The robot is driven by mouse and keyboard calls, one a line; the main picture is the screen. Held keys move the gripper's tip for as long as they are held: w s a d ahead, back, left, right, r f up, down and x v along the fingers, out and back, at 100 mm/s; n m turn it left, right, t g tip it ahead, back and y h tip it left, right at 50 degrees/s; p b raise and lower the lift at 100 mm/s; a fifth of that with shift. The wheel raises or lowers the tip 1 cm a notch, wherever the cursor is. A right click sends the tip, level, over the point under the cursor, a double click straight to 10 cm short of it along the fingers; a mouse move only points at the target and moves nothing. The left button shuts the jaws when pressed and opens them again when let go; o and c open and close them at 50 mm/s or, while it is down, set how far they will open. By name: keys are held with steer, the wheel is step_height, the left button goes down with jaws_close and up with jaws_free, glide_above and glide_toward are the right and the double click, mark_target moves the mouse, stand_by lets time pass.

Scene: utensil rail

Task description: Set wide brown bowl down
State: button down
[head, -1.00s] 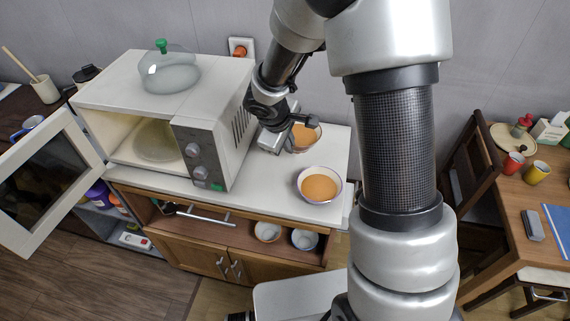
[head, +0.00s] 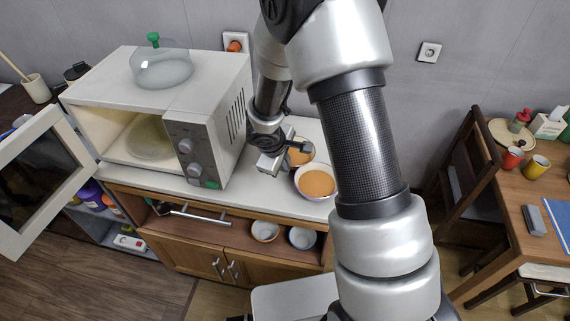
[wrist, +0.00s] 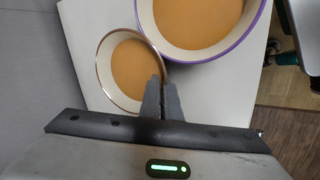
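The wide brown bowl (wrist: 112,75) has a brown rim, a pale inner wall and an orange-brown middle. In the head view the brown bowl (head: 300,152) is partly hidden behind my gripper (head: 284,152) and arm. In the wrist view my gripper (wrist: 161,92) has its fingers close together at the bowl's right rim, shut on it. The bowl is over the white counter top (head: 165,181), right of the microwave. I cannot tell whether its base touches the counter.
A purple-rimmed bowl (head: 316,182) stands close in front; in the wrist view the rims meet or overlap. The microwave (head: 205,105) stands left with its door (head: 40,180) open and a glass lid (head: 162,70) on top. Two small bowls (head: 264,231) sit on the shelf below.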

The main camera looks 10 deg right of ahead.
steer(key=shift+f, duration=0.15)
steer(key=c, duration=2)
jaws_free()
